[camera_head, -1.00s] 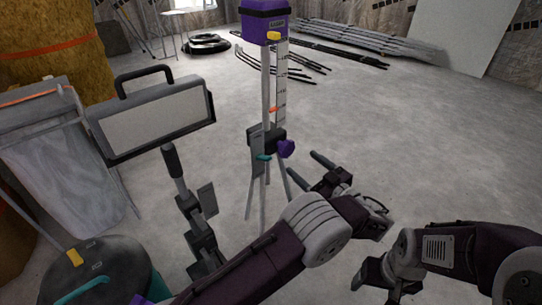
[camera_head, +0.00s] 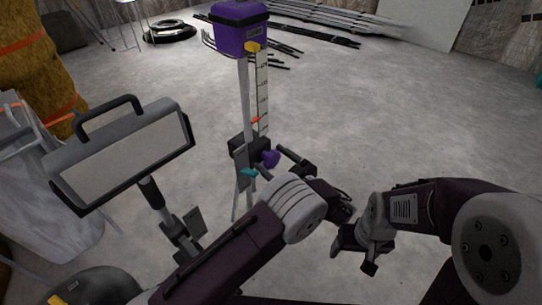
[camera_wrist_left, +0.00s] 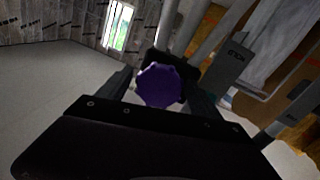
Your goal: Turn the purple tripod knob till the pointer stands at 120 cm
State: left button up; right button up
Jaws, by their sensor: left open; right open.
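The purple tripod knob (camera_head: 271,158) sits on the dark bracket of the tripod, right of its column. It also shows in the left wrist view (camera_wrist_left: 160,85), between the open fingers. The orange pointer (camera_head: 255,120) stands low on the white scale (camera_head: 262,85); the numbers are too small to read. The tripod carries a purple laser box (camera_head: 238,28) on top. My left gripper (camera_head: 290,160) is open close to the knob, with its fingers reaching toward it; contact cannot be told. My right gripper (camera_head: 352,252) is open and empty, low at the right, away from the tripod.
A work lamp (camera_head: 125,155) on a stand is at the left, close to my left arm. A teal lever (camera_head: 249,172) is on the tripod below the bracket. Black rods and a coil (camera_head: 170,31) lie at the back. The floor at the right is clear.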

pick_arm(q)
jog(key=c, duration=1.3)
jog(key=shift+c, duration=0.2)
jog(key=shift+m, duration=0.3)
jog(key=m, duration=0.2)
jog(key=shift+r+m, duration=0.1)
jog(key=shift+m, duration=0.2)
jog(key=shift+m+g, duration=0.3)
jog(key=shift+m, duration=1.3)
jog(key=o, duration=1.3)
jog(key=shift+o, duration=0.2)
jog(key=shift+m, duration=0.3)
